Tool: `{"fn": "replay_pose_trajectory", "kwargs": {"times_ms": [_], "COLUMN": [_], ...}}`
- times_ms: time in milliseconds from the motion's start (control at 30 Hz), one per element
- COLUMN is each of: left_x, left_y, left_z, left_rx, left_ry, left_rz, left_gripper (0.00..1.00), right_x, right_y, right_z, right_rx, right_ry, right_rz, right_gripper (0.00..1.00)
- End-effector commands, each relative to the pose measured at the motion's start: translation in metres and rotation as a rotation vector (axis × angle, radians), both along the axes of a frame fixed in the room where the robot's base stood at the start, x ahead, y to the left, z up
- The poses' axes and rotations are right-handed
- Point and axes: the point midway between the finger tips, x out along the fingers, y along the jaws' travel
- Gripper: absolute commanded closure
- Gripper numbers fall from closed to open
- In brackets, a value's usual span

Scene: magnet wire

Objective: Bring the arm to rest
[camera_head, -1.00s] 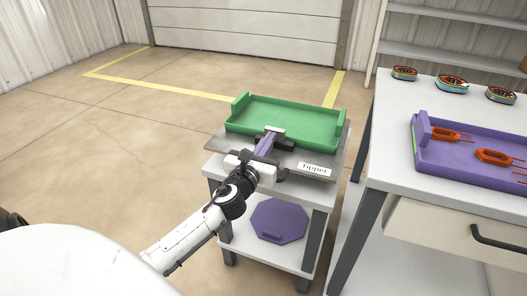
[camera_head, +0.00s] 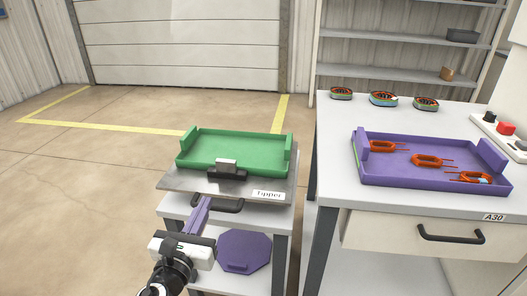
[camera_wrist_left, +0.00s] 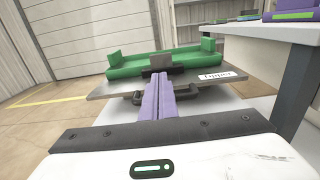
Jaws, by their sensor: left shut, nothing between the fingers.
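My left gripper (camera_head: 203,207) is at the lower left of the head view, in front of the tipper cart. Its two purple fingers lie together, shut and empty, and it also shows in the left wrist view (camera_wrist_left: 158,100). The fingers point toward the tipper plate (camera_head: 175,181) and its dark handle (camera_head: 231,206) and appear apart from them. A green tray (camera_head: 235,146) sits empty on the plate, behind a dark clamp block (camera_head: 227,171). My right gripper is in neither view.
A purple octagonal piece (camera_head: 244,251) lies on the cart's lower shelf. The white table (camera_head: 335,165) at right holds a purple tray (camera_head: 430,181) with several orange coil parts. Several round coils (camera_head: 383,98) stand behind it. The floor (camera_head: 70,200) at left is clear.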

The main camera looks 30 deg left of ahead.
Motion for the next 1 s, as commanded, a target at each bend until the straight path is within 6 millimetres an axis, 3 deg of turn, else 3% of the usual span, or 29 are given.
{"fn": "replay_pose_trajectory", "kwargs": {"times_ms": [167, 267, 367, 467, 600, 700, 833, 1000], "left_x": [0.000, -0.005, -0.017, -0.039, -0.081, -0.113, -0.148, -0.171], "left_y": [0.000, -0.006, -0.020, -0.046, -0.095, -0.132, -0.173, -0.202], "left_z": [-0.001, -0.011, -0.033, -0.065, -0.106, -0.126, -0.139, -0.144], "left_rx": [-0.015, -0.151, -0.473, -0.945, -1.642, -2.080, -2.493, -2.749], "left_ry": [0.002, 0.010, 0.027, 0.051, 0.068, 0.057, 0.014, -0.045], "left_rz": [0.000, -0.003, 0.008, 0.072, 0.283, 0.507, 0.818, 1.087], "left_gripper": [1.00, 1.00, 1.00, 1.00, 1.00, 1.00, 1.00, 1.00], "right_x": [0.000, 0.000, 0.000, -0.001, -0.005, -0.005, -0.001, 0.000], "right_y": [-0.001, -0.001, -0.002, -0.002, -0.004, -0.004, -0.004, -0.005], "right_z": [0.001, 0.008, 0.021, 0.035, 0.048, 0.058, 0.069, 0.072], "right_rx": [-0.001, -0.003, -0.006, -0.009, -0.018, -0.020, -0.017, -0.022], "right_ry": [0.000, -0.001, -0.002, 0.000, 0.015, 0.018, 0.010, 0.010], "right_rz": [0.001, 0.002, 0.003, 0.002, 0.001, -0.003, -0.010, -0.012], "right_gripper": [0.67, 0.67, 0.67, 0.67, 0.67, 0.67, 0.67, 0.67]}}
